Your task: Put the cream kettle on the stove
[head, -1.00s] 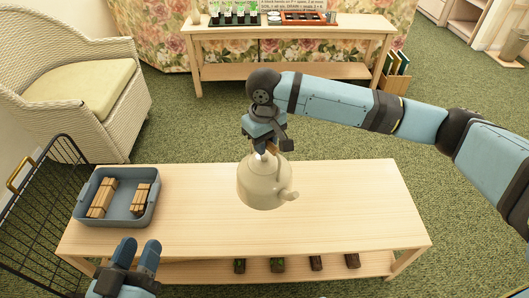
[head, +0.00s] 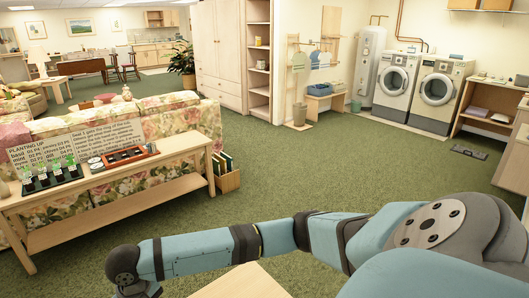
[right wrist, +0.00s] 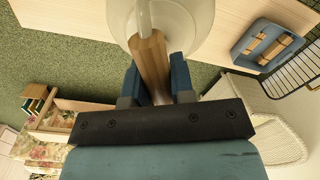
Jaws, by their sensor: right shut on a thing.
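In the right wrist view my right gripper (right wrist: 156,82) is shut on the brown wooden handle of the cream kettle (right wrist: 195,28). The kettle's pale rounded body shows at the top of that view, partly cut off, over the light wooden table. In the head view my right arm reaches across the bottom, and its gripper and the kettle are below the frame. My left gripper is not in view. I cannot make out a stove; a kitchen counter (head: 160,60) stands far off at the back left.
A long wooden bench (head: 110,205) with a planting tray and a sign stands left, behind it a floral sofa (head: 110,125). A wardrobe (head: 218,55) and washing machines (head: 395,85) stand farther back. Open green carpet lies in the middle. A blue tray (right wrist: 268,42) sits on the table.

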